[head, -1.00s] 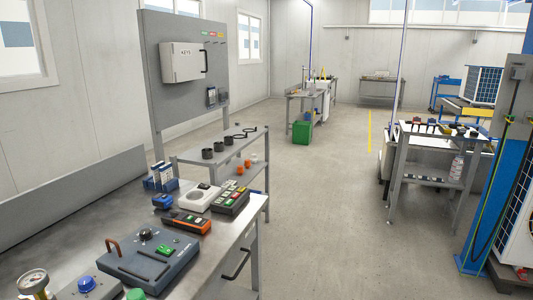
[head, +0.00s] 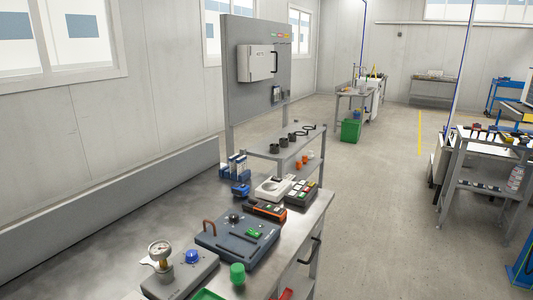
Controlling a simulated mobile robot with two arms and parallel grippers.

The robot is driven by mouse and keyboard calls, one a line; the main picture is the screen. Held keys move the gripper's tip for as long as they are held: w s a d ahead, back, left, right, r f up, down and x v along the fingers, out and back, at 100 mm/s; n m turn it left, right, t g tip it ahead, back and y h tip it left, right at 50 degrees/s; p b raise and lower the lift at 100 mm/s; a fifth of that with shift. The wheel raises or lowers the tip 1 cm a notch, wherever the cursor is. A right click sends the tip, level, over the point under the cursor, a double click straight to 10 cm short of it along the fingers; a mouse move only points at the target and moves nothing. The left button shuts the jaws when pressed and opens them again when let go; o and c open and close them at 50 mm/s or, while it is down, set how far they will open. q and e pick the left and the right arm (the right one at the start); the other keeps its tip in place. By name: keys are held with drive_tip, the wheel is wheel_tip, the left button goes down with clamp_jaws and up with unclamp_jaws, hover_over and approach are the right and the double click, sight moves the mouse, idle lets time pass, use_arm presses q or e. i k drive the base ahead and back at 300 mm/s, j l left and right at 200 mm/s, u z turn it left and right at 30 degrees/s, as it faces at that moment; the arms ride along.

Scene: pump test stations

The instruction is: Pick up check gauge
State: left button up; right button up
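A round dial gauge (head: 160,251) with a white face and brass-coloured fitting stands upright on a grey block (head: 182,276) at the near end of the workbench (head: 130,238). It looks like the check gauge, but I cannot read its markings. A blue knob (head: 192,257) sits on the same block, to the right of the gauge. A green knob (head: 237,273) stands to the right of the block. Neither of my grippers shows in the head view.
A dark blue-grey case (head: 238,240), an orange-black handheld meter (head: 264,210) and a white device (head: 274,188) lie further along the bench. A grey pegboard (head: 255,95) stands behind. The floor (head: 385,210) right of the bench is clear.

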sight(163, 265)
drive_tip(key=i+l+u, duration=0.1)
drive_tip(key=u, duration=0.6)
